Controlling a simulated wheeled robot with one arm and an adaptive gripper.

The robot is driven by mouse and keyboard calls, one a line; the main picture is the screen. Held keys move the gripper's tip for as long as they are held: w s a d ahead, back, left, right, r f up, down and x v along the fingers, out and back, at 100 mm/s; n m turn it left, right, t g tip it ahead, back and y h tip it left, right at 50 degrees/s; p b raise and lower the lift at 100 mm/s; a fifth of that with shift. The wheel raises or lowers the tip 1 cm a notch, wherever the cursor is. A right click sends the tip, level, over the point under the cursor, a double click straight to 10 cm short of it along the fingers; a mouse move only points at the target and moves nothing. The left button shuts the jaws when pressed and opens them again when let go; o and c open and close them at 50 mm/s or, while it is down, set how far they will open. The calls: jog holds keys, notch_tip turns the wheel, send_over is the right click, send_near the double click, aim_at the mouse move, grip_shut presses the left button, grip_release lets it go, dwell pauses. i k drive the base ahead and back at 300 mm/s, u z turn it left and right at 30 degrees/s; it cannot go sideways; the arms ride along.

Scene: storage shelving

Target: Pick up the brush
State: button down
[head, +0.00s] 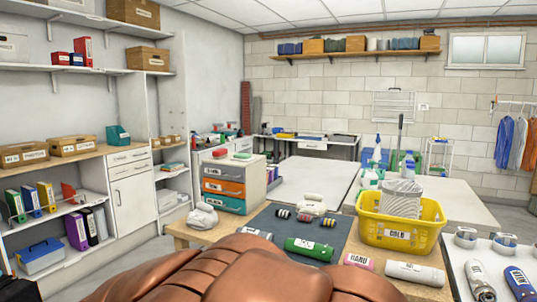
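I cannot make out a brush for certain. A thin dark upright handle (400,132) rises behind the yellow basket (385,236); its lower end is hidden, so I cannot tell what it belongs to. Small striped pieces (304,217) and a pale object (313,197) lie on or beside the dark mat (262,219), too small to identify. A green cylinder (309,248) lies at the mat's near edge. My gripper is not in view.
A drawer unit (234,184) stands left of the mat. A pink-labelled roll (359,261) and a white roll (415,273) lie in front of the basket. Shelves line the left wall. A pale tabletop (308,180) behind looks mostly clear.

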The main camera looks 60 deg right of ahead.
aim_at(220, 153)
jog(key=z, duration=1.7)
